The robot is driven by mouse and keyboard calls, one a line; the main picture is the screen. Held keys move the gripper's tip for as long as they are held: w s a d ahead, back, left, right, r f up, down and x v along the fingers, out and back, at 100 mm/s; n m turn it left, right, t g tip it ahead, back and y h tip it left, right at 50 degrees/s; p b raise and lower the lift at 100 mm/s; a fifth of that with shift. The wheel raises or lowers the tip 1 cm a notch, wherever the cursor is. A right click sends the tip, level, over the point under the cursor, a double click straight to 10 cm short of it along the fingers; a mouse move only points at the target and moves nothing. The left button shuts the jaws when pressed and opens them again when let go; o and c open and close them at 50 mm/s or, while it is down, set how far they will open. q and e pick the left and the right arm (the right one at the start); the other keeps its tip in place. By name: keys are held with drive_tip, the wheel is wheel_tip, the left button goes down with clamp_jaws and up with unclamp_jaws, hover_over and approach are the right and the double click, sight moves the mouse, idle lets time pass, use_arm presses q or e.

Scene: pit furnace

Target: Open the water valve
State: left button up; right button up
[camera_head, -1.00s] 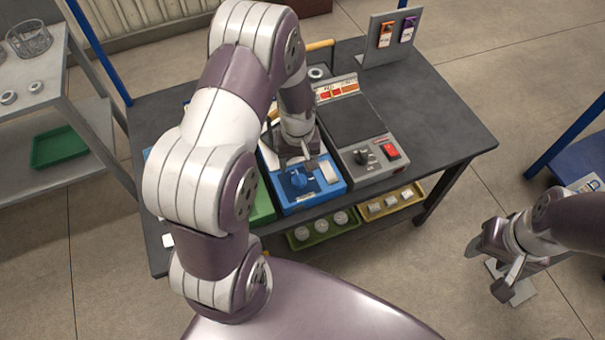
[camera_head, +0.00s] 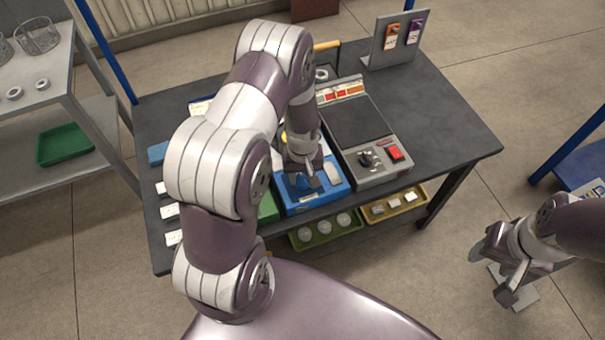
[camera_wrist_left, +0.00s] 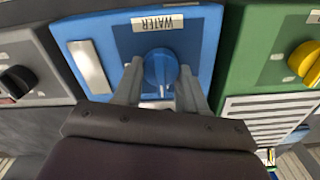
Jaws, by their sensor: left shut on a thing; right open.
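The water valve is a blue round knob (camera_wrist_left: 160,70) on a blue box (camera_wrist_left: 200,45) with a "WATER" label, seen upside down in the left wrist view. My left gripper (camera_wrist_left: 158,82) has its two fingers on either side of the knob and is shut on it. In the head view my left gripper (camera_head: 304,178) stands over the front of the blue box (camera_head: 325,197) and hides most of the knob. My right gripper (camera_head: 497,268) is open and empty, off to the right of the table above the floor.
A grey unit with a black knob (camera_head: 368,158) and red switch (camera_head: 395,153) stands right of the blue box. A green box with a yellow knob (camera_wrist_left: 304,58) stands on its other side. Yellow (camera_head: 396,208) and green trays (camera_head: 326,234) sit below the table (camera_head: 455,130).

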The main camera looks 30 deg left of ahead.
use_arm(q)
drive_tip(key=m+p, duration=0.1)
drive_tip(key=m, duration=0.3)
drive_tip(key=shift+d+r, duration=0.1)
drive_tip(key=m+p, duration=0.1)
drive_tip(key=m, duration=0.3)
drive_tip(key=shift+d+m, duration=0.1)
drive_tip(key=shift+m, duration=0.2)
drive_tip(key=m, duration=0.4)
drive_tip(key=shift+m+p, duration=0.3)
drive_tip(key=shift+p, duration=0.05)
drive_tip(key=shift+d+m+p, duration=0.1)
drive_tip(key=shift+m+p, duration=0.2)
drive_tip(key=shift+m, duration=2)
drive_tip(key=o, duration=1.1)
drive_tip(key=shift+c, duration=0.2)
